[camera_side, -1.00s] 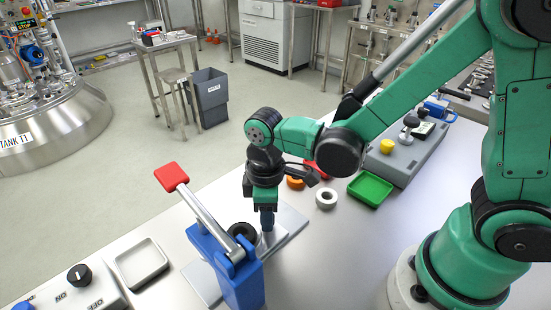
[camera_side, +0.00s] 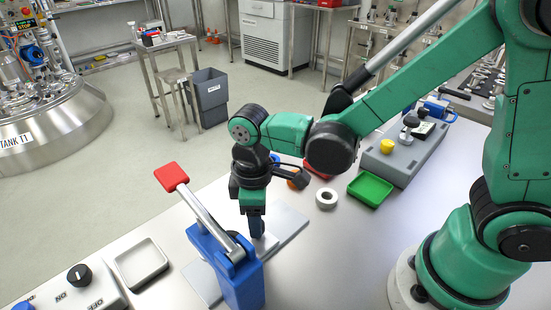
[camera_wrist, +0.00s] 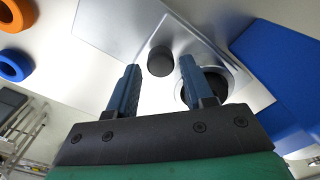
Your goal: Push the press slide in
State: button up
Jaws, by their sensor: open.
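The press stands on the bench with a blue body (camera_side: 240,282) and a red-ended lever (camera_side: 172,177) raised to the upper left. A pale grey block, seemingly the press slide (camera_side: 268,243), shows on the grey base plate (camera_side: 290,226) beside the fingers. My gripper (camera_side: 257,234) is low over it, just behind the press. In the wrist view my gripper (camera_wrist: 160,66) has its two blue fingers apart. A dark round knob (camera_wrist: 160,61) appears between the fingertips; contact cannot be told. A round metal-rimmed dark opening (camera_wrist: 205,100) is partly hidden by the right finger.
A white ring (camera_side: 326,198), an orange ring (camera_side: 298,180) and a green tray (camera_side: 370,189) lie beyond the plate. A pale square tray (camera_side: 141,264) and a switch box (camera_side: 75,288) are at the left. The grey control box (camera_side: 408,155) stands further back.

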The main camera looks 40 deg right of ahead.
jog(key=shift+r, duration=2.15)
jog(key=shift+o, duration=1.4)
jog(key=shift+s+d+f+n+y, duration=0.2)
jog(key=shift+d+n+y, duration=0.5)
jog(key=shift+n, duration=0.2)
jog(key=shift+s+d+n+y, duration=0.1)
jog(key=shift+d+n+y, duration=0.2)
jog(key=shift+n+y, duration=0.4)
jog(key=n, duration=0.1)
jog(key=n+t+y, duration=0.1)
jog(key=shift+s+d+n, duration=0.1)
jog(key=shift+d+n, duration=0.2)
jog(key=shift+d, duration=0.1)
jog(key=shift+y, duration=0.3)
jog(key=shift+x, duration=2.8)
